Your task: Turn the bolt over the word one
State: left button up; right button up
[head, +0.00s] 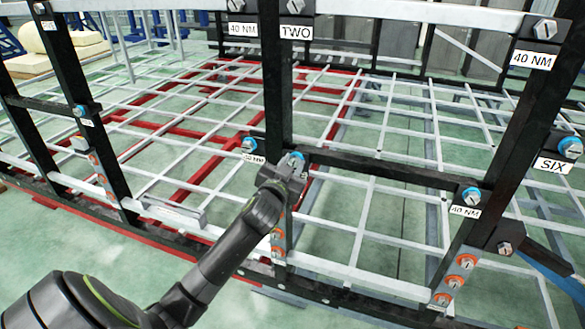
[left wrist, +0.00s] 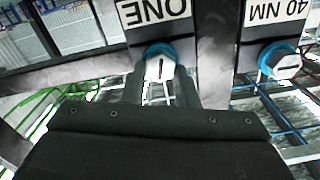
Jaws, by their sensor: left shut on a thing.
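The bolt over the word one (left wrist: 161,64) has a grey head with a dark line across it and a blue ring. Its white ONE label (left wrist: 157,10) appears upside down in the left wrist view. In the head view the blue-ringed bolt (head: 297,157) sits on the middle black post, and my gripper hides its label. My left gripper (head: 290,171) comes up from below. In the left wrist view its two fingers (left wrist: 163,88) stand on either side of the bolt head, shut on it. My right gripper is in neither view.
A similar bolt (head: 248,145) with a 40 NM label (head: 253,158) sits close left of the gripper. A black crossbar (head: 385,166) runs right from the post. Orange-ringed bolts (head: 278,243) line the post below. Further labels read TWO (head: 295,32) and SIX (head: 553,165).

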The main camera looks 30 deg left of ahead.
pick_arm(q)
jog(key=n, duration=0.3)
jog(key=n+b, duration=0.1)
jog(key=n, duration=0.2)
jog(key=shift+a+r, duration=0.15)
jog(key=shift+r, duration=0.05)
jog(key=shift+c, duration=0.2)
jog(key=n+b, duration=0.1)
jog(key=n, duration=0.3)
jog(key=shift+a, duration=0.1)
jog(key=shift+n+b, duration=0.3)
jog(key=shift+n, duration=1.2)
jog(key=o, duration=1)
jog(key=shift+w+f, duration=0.25)
jog(key=shift+f, duration=0.05)
jog(key=shift+s, duration=0.15)
